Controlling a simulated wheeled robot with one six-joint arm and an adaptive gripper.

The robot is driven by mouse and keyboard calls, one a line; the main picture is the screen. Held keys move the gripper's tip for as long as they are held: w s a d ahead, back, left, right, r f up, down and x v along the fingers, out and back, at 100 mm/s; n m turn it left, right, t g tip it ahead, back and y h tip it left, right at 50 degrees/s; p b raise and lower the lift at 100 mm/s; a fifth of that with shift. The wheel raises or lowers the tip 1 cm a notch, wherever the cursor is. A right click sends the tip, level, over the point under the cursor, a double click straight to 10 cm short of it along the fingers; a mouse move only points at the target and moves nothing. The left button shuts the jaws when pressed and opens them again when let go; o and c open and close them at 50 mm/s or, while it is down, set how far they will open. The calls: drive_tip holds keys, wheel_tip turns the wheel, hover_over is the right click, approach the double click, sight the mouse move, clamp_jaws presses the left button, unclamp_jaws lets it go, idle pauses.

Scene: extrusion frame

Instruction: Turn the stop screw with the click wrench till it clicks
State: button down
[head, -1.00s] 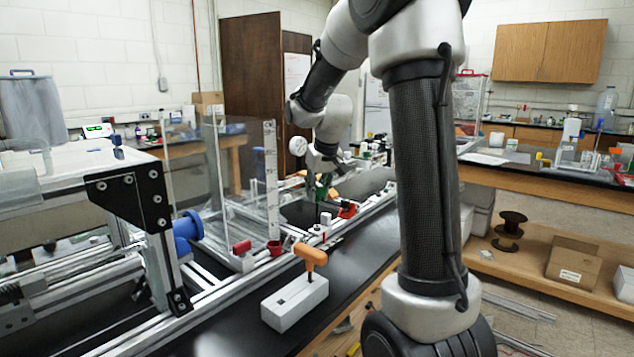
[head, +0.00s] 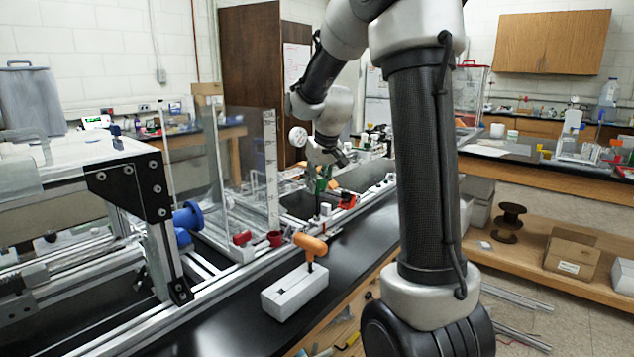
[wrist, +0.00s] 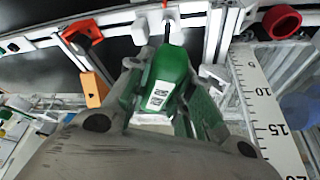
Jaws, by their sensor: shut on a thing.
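My gripper (wrist: 168,88) is shut on a green-handled tool (wrist: 163,72), which I take to be the click wrench. The same green handle (head: 322,184) shows small in the head view, below my wrist and over the rail. In the wrist view its thin dark shaft runs up from the handle to a small white block (wrist: 150,24) on the aluminium rail (wrist: 205,35). The stop screw itself is too small or hidden to make out, so I cannot tell whether the tip sits in it.
A red part (wrist: 82,30) with an orange block (wrist: 94,89) is left of the tool. A red ring (wrist: 281,21) and a white scale (wrist: 262,100) are on the right. An orange-handled key (head: 310,244) stands in a white block (head: 294,293) on the black bench.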

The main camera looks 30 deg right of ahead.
drive_tip(key=shift+f, duration=0.55)
idle(0.4)
drive_tip(key=shift+m+h, duration=0.3)
drive_tip(key=shift+m, duration=0.4)
drive_tip(key=shift+m+h, duration=0.3)
drive_tip(key=shift+m, duration=0.5)
drive_tip(key=shift+f, duration=0.1)
drive_tip(key=shift+m+g+h, duration=0.3)
drive_tip(key=shift+m, duration=0.5)
